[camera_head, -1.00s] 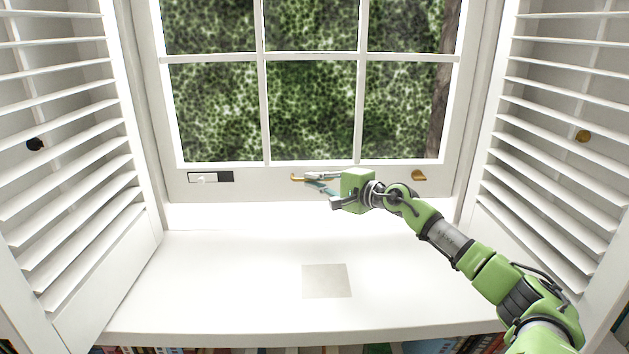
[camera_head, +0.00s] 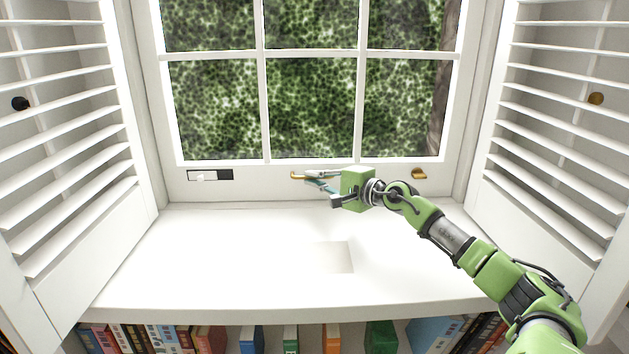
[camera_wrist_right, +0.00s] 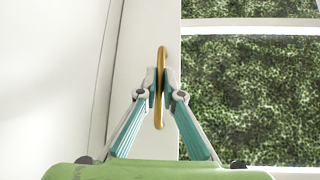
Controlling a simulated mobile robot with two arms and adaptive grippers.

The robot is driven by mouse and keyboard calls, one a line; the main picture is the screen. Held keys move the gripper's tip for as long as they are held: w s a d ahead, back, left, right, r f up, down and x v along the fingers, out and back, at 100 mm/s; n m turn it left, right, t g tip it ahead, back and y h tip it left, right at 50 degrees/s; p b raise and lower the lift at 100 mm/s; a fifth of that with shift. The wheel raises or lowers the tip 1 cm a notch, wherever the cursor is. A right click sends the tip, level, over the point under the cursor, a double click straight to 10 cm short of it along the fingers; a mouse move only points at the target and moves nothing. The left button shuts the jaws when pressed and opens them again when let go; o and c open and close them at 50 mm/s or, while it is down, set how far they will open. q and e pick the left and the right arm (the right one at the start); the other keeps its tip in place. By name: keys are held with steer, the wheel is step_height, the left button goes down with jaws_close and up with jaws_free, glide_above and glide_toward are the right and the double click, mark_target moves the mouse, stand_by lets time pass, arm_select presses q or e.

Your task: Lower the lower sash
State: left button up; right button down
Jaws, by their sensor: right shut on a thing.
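The lower sash (camera_head: 250,187) is a white window frame with several panes. Its bottom rail appears down at the white sill (camera_head: 220,265), with no clear gap visible between them. A brass handle (camera_head: 297,176) is on the rail left of my right gripper (camera_head: 308,179). The right wrist view shows the two fingers (camera_wrist_right: 161,90) shut on the brass handle (camera_wrist_right: 159,115), one on each side. The sash also shows in the right wrist view (camera_wrist_right: 135,95). My left gripper is not in view.
A second brass fitting (camera_head: 419,174) and a black-and-white plate (camera_head: 210,175) are on the rail. Louvred shutters stand open at left (camera_head: 75,200) and right (camera_head: 545,190). A pale square (camera_head: 335,257) lies on the otherwise clear sill. Books (camera_head: 210,340) fill a shelf below.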

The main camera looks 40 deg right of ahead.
steer(key=shift+a+f, duration=0.15)
steer(key=shift+f, duration=0.4)
steer(key=c, duration=2.3)
jaws_free()
steer(key=shift+s, duration=0.1)
steer(key=shift+o, duration=0.6)
steer(key=shift+r, duration=0.25)
steer(key=shift+s+d, duration=0.25)
steer(key=shift+s, duration=0.45)
steer(key=s+r, duration=0.1)
steer(key=s, duration=0.9)
steer(key=shift+s+d+r, duration=0.2)
steer(key=shift+d+r, duration=0.05)
steer(key=shift+d, duration=0.2)
steer(key=shift+f, duration=0.1)
